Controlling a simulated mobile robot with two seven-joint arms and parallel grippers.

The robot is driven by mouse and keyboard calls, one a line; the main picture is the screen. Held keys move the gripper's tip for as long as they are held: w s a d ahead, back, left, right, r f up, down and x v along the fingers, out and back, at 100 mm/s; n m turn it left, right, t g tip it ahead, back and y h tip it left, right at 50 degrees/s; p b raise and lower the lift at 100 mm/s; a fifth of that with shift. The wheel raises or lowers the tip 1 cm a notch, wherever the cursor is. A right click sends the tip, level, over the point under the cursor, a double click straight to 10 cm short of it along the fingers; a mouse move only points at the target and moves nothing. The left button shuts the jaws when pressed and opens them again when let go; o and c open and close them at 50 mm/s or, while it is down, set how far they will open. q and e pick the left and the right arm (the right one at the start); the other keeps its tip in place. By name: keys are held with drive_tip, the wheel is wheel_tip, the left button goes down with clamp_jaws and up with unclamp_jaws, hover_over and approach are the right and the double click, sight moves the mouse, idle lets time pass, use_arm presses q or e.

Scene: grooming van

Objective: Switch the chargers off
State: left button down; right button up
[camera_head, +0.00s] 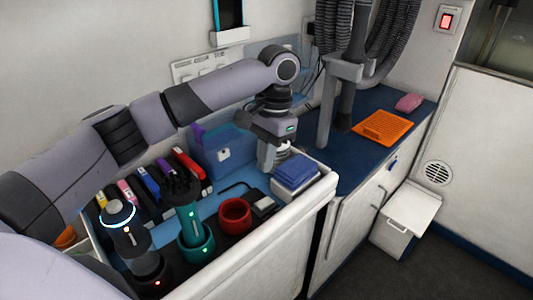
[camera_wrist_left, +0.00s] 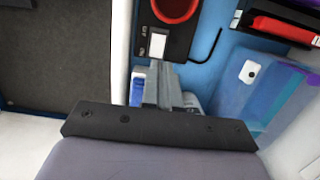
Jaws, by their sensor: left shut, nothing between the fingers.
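My left gripper (camera_head: 267,158) is shut and empty, pointing down over the right end of the counter. In the left wrist view its fingertips (camera_wrist_left: 158,70) appear close to a pale switch on the black base (camera_wrist_left: 143,28) of the red cup charger; contact cannot be told. The red cup (camera_head: 235,216) is empty. To its left, a teal clipper stands in a teal cup charger (camera_head: 197,247) with a small light. Further left, a dark clipper with a glowing ring stands in a black charger (camera_head: 152,271) with a red light. My right gripper is out of view.
A blue box (camera_head: 224,152) stands behind the chargers, beside a row of coloured upright items (camera_head: 148,184). Folded blue cloths (camera_head: 295,173) lie right of the gripper. A lit red wall switch (camera_head: 446,19) is at upper right. The raised white counter edge (camera_head: 270,240) runs along the front.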

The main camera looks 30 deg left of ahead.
sight(260, 203)
use_arm(q)
drive_tip(key=f, duration=0.3)
drive_tip(key=s+f, duration=0.1)
drive_tip(key=f, duration=0.5)
drive_tip(key=shift+s+a+f, duration=0.2)
drive_tip(key=shift+a+f, duration=0.05)
drive_tip(key=shift+a, duration=0.05)
drive_tip(key=shift+w, duration=0.1)
